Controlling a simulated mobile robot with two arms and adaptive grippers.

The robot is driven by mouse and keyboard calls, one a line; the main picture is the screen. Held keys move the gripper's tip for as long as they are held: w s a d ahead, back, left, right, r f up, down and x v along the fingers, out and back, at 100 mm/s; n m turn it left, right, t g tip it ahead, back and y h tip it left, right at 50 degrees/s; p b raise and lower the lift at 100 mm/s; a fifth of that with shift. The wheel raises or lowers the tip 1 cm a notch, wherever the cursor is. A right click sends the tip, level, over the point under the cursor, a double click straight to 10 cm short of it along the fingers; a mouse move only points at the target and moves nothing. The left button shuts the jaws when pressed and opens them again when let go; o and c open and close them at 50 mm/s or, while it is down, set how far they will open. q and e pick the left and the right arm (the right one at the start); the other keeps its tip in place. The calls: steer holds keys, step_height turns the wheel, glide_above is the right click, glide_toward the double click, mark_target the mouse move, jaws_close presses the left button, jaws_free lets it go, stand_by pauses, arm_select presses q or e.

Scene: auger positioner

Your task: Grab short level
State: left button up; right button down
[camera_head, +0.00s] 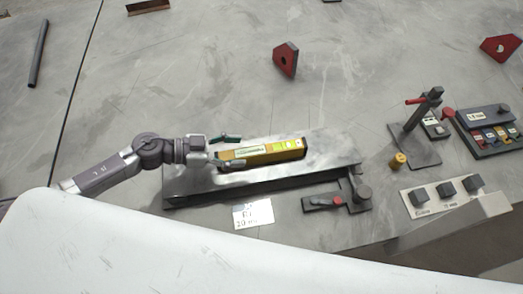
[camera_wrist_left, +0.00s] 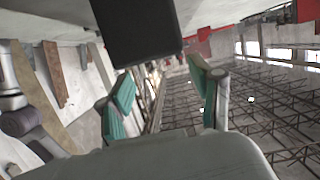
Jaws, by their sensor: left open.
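The short level, a yellow bar with a green-and-white label (camera_head: 275,151), lies on the raised grey metal plate (camera_head: 330,150). My left gripper (camera_head: 229,150) comes in from the left and is open at the level's left end. One finger shows on the far side and the other near the front edge; I cannot tell whether either touches. In the left wrist view, the open gripper (camera_wrist_left: 162,92) shows two teal finger pads. My right gripper is not in view.
A paper note (camera_head: 252,213) lies nearby. To the right are a stand (camera_head: 420,130), a yellow knob (camera_head: 398,161) and a button panel (camera_head: 440,195).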

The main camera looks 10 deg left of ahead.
mark_target(261, 149)
arm_select(q)
steer(key=x, duration=0.2)
steer(key=p+x, duration=0.1)
steer(key=x, duration=0.2)
steer(key=shift+w+d+f, duration=0.15)
steer(key=shift+w+f, duration=0.1)
steer(key=shift+w, duration=0.15)
jaws_close()
